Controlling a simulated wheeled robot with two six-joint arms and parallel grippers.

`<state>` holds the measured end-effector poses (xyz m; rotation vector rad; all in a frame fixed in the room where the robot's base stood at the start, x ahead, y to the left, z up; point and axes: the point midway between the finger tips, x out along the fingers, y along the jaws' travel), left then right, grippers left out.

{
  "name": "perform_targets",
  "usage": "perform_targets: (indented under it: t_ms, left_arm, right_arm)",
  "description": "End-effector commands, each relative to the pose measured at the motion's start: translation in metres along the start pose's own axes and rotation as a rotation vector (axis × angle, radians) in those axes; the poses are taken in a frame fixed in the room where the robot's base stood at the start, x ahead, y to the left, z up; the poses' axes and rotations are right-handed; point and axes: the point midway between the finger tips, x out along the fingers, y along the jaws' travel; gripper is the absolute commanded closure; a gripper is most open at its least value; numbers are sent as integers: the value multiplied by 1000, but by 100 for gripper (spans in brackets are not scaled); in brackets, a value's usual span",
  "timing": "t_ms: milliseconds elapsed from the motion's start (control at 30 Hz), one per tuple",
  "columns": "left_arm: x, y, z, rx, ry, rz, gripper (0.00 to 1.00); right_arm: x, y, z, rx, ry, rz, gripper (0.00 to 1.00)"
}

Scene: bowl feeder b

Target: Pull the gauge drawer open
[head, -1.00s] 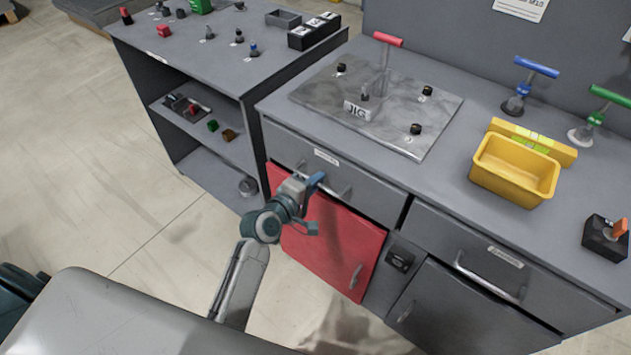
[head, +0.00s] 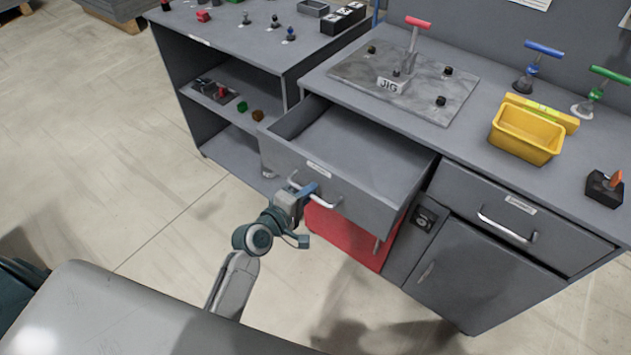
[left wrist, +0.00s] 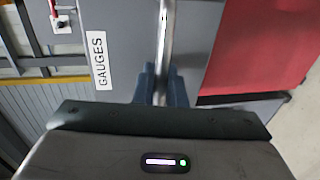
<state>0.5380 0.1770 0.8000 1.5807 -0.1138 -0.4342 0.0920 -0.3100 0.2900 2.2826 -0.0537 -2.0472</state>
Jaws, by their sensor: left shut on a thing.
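The gauge drawer (head: 322,178) is a grey drawer under the left part of the workbench, standing well out, its inside visible and looking empty. Its label reads GAUGES in the left wrist view (left wrist: 101,63). My left gripper (head: 303,192) is at the drawer front, shut on the metal bar handle (head: 325,203). In the left wrist view the blue fingers (left wrist: 161,86) sit on both sides of the handle bar (left wrist: 166,40). My right gripper is not in view.
A red cabinet door (head: 345,236) is below the drawer. A second closed drawer (head: 510,215) is to the right. The benchtop holds a jig plate (head: 425,75), a yellow bin (head: 527,136) and clamps. A shelf unit (head: 230,100) stands left. Floor at left is clear.

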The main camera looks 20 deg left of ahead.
Motion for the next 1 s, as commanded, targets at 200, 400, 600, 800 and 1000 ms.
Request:
perform_targets:
  t_ms: [200, 400, 600, 800, 1000]
  left_arm:
    - [-59, -12, 0, 3, -2, 0, 100]
    - [-101, -21, 0, 2, -1, 1, 100]
    - [-124, -25, 0, 0, -1, 3, 100]
    - [-131, -25, 0, 1, 0, 6, 100]
    - [-131, -25, 0, 0, 1, 6, 100]
  right_arm:
    - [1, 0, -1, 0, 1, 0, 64]
    - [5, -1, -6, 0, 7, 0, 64]
    - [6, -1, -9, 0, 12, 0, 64]
    - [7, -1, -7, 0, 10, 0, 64]
    - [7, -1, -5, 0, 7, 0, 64]
